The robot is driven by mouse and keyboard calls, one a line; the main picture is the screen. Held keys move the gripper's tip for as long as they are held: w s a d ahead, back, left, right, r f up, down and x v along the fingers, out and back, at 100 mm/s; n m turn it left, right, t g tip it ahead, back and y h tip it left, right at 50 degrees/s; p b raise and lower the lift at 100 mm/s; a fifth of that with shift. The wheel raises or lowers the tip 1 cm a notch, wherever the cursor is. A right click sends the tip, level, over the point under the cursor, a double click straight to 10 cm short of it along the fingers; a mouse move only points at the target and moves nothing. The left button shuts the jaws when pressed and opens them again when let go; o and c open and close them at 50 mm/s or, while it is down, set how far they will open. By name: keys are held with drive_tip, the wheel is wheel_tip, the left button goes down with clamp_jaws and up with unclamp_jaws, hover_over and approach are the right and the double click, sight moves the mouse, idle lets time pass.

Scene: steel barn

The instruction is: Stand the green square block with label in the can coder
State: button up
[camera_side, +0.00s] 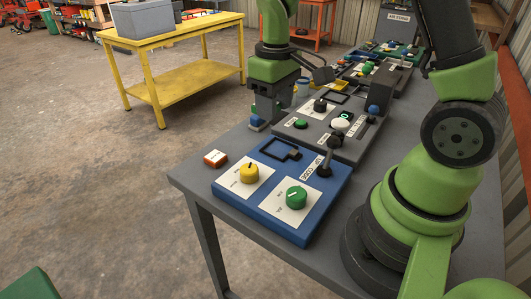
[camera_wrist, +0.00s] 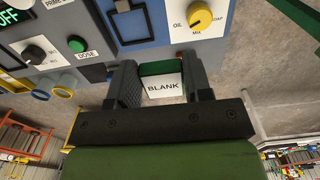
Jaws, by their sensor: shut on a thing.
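My gripper (camera_wrist: 160,88) is shut on a green square block (camera_wrist: 160,68) with a white label reading BLANK, seen between the two dark fingers in the wrist view. In the side view my gripper (camera_side: 263,118) hangs low by the table's far left edge, beyond the blue panel; the block cannot be made out clearly there. The blue panel (camera_side: 236,187) carries a black square frame (camera_side: 281,149), a yellow knob and a green knob.
An orange block with a white label (camera_side: 215,158) lies left of the blue panel. A black lever (camera_side: 325,165) stands at the panel's right edge. A grey panel (camera_side: 335,143) with knobs and a display sits behind.

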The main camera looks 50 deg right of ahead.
hover_over(285, 152)
wheel_tip(285, 152, down, 2)
drive_tip(key=shift+a+f, duration=0.1)
drive_tip(key=shift+f, duration=0.1)
wheel_tip(285, 152, down, 4)
drive_tip(key=shift+s+f, duration=0.1)
drive_tip(key=shift+f, duration=2.6)
drive_tip(key=shift+f, duration=0.6)
drive_tip(key=o, duration=1)
drive_tip(key=shift+r, duration=0.1)
